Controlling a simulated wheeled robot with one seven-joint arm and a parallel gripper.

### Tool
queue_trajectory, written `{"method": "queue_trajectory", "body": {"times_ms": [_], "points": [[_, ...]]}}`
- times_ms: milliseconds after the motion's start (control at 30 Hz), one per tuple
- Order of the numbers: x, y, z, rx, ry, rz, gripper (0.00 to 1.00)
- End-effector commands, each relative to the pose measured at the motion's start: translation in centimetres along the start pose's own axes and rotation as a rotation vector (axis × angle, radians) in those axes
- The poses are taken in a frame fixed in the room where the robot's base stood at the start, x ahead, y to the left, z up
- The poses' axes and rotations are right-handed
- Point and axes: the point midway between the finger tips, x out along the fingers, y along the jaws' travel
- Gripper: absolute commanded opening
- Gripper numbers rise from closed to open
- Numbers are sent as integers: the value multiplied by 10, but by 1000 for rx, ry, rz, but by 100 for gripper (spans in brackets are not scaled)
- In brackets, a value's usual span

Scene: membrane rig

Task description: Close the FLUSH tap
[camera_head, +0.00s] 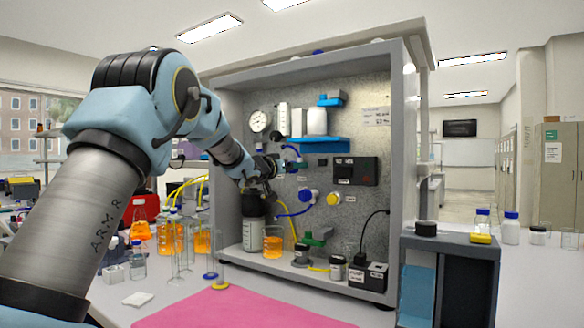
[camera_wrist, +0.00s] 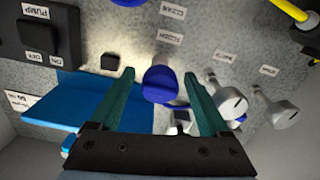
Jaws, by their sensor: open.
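In the wrist view a blue tap knob (camera_wrist: 160,86) stands out from the speckled panel, close to a label (camera_wrist: 170,38) that seems to read FLUSH. My gripper (camera_wrist: 158,75) is open, with one green finger on each side of the blue knob. I cannot tell whether either finger touches it. The handle's exact angle is hard to read, as it is seen nearly end-on. In the head view my gripper (camera_head: 268,167) is in front of the panel, and the arm and gripper hide the FLUSH tap there.
Two grey valves (camera_wrist: 226,98) stand right of the gripper in the wrist view. A blue shelf (camera_wrist: 85,98) lies left, below the PUMP box (camera_wrist: 42,38). The head view shows a blue knob (camera_head: 305,195), a yellow knob (camera_head: 333,198) and a beaker of orange liquid (camera_head: 272,243) lower down.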

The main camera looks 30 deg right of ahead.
Motion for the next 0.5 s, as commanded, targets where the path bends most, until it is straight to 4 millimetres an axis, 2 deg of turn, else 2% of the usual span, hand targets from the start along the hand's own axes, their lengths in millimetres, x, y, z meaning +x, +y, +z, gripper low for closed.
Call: {"method": "queue_trajectory", "body": {"times_ms": [167, 500], "points": [[0, 0, 0, 0, 0, 0, 78], [0, 0, 0, 0, 0, 0, 40]]}}
